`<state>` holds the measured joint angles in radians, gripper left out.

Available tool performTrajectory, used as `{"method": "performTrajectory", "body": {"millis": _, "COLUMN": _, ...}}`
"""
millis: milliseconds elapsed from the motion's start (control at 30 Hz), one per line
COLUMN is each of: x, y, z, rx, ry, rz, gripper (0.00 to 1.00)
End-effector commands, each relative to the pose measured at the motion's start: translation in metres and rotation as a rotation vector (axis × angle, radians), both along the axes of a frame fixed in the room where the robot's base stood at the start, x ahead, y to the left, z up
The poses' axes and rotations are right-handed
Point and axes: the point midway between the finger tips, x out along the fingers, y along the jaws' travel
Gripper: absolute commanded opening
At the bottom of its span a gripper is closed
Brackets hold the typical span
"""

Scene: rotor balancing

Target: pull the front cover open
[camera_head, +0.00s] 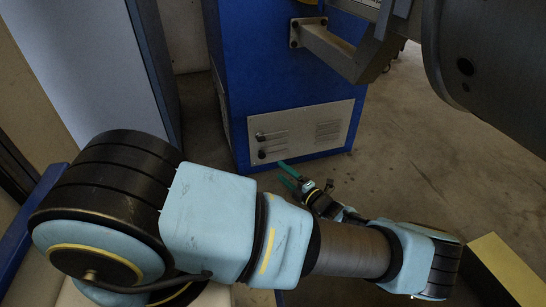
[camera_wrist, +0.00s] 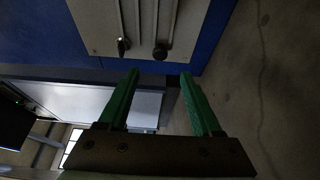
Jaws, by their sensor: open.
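The front cover (camera_head: 304,132) is a pale grey panel with louvred vents, low on the blue machine cabinet (camera_head: 280,70). It looks closed, flush with the cabinet face. Two dark fittings, a handle (camera_head: 260,137) and a knob (camera_head: 262,154), sit at its left edge. In the wrist view the handle (camera_wrist: 123,45) and the knob (camera_wrist: 160,52) stand beyond my fingertips. My gripper (camera_head: 285,173) has green fingers and is open and empty, in front of the cabinet's lower edge. The fingers (camera_wrist: 160,74) point toward the panel, apart from it.
A bracket (camera_head: 330,47) juts from the cabinet above the cover, with grey machinery at upper right. A yellow-topped block (camera_head: 505,268) stands at lower right. A pale panel (camera_head: 85,60) stands at left. The concrete floor (camera_head: 420,150) right of the cabinet is clear.

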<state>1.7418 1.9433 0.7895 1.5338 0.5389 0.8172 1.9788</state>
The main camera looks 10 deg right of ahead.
Motion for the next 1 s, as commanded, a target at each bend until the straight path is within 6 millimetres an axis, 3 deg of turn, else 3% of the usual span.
{"method": "performTrajectory", "body": {"millis": 533, "x": 0.076, "y": 0.047, "z": -0.003, "rx": -0.003, "ry": -0.002, "rz": 0.005, "gripper": 0.66}}
{"method": "performTrajectory", "body": {"millis": 700, "x": 0.087, "y": 0.052, "z": -0.001, "rx": -0.004, "ry": 0.000, "rz": 0.004, "gripper": 0.66}}
{"method": "performTrajectory", "body": {"millis": 1000, "x": 0.089, "y": 0.053, "z": 0.000, "rx": -0.004, "ry": 0.000, "rz": 0.004, "gripper": 0.66}}
